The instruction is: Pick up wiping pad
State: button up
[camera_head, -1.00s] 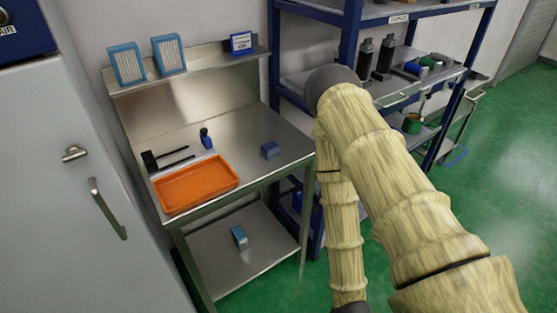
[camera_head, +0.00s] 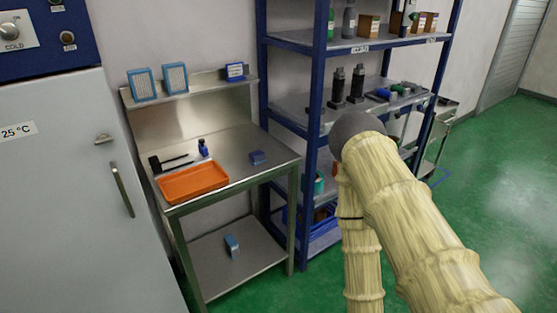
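Two small blue and grey blocks look like possible wiping pads, and I cannot tell for sure which is the pad. One blue block (camera_head: 257,157) lies on the right part of the steel bench top (camera_head: 232,144). The other, a blue and whitish block (camera_head: 232,245), is on the bench's lower shelf (camera_head: 258,259). My arm, in a pale sleeve, fills the right of the view, bent at a grey elbow, with its forearm running down out of the frame. My gripper is out of view, and both blocks are apart from the visible arm.
An orange tray (camera_head: 192,184) is on the bench's front left, with black tools (camera_head: 171,163) and a small blue bottle (camera_head: 203,148) behind it. A blue rack (camera_head: 318,120) stands right of the bench. A grey cabinet (camera_head: 70,190) is left. Green floor (camera_head: 500,190) is open at right.

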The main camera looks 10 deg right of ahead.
aim_at(258, 158)
jog(key=z, duration=1.25)
jog(key=i, duration=1.3)
jog(key=u, duration=1.2)
